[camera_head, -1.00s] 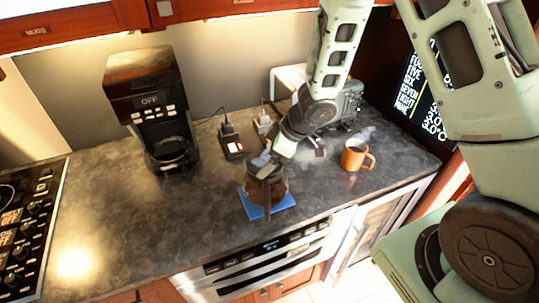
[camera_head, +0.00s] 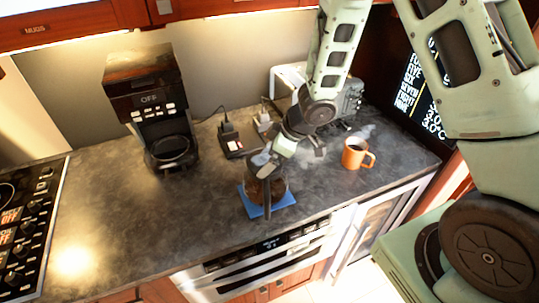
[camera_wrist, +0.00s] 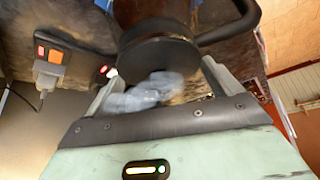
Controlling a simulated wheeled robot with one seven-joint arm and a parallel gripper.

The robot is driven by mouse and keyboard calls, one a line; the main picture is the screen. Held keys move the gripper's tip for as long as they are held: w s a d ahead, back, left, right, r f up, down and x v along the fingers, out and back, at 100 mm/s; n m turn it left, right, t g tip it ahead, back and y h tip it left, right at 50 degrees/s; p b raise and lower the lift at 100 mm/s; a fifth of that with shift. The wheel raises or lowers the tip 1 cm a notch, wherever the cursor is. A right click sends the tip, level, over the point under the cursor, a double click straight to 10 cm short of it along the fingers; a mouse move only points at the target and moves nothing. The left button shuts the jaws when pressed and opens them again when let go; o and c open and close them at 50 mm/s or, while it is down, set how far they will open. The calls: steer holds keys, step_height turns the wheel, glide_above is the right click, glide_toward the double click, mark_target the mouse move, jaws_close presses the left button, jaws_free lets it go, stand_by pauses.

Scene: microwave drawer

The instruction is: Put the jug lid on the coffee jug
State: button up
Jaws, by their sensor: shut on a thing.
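The coffee jug (camera_head: 277,188), dark brown glass with a black handle facing the front, stands on a blue mat (camera_head: 289,202) on the counter. It also shows partly at the top of the wrist view (camera_wrist: 140,12). My gripper (camera_head: 262,160) is at the jug's top. In the wrist view its fingers (camera_wrist: 158,88) stand on either side of a round black disc, the jug lid (camera_wrist: 158,55), and are shut on it. The lid is at the jug's mouth; whether it is fully seated cannot be told. In the head view my gripper mostly hides the lid.
A black coffee maker (camera_head: 150,110) showing "OFF" stands at the back left. An orange mug (camera_head: 353,155) with steam stands right of the jug. A power strip (camera_head: 232,143) lies behind. The stovetop (camera_head: 25,215) is far left; the left-middle counter is clear.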

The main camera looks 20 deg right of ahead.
steer(key=shift+f, duration=0.1)
stand_by(0.3)
steer(key=o, duration=0.7)
steer(key=shift+r+p, duration=3.55)
steer(key=shift+p, duration=0.35)
steer(key=shift+f, duration=0.1)
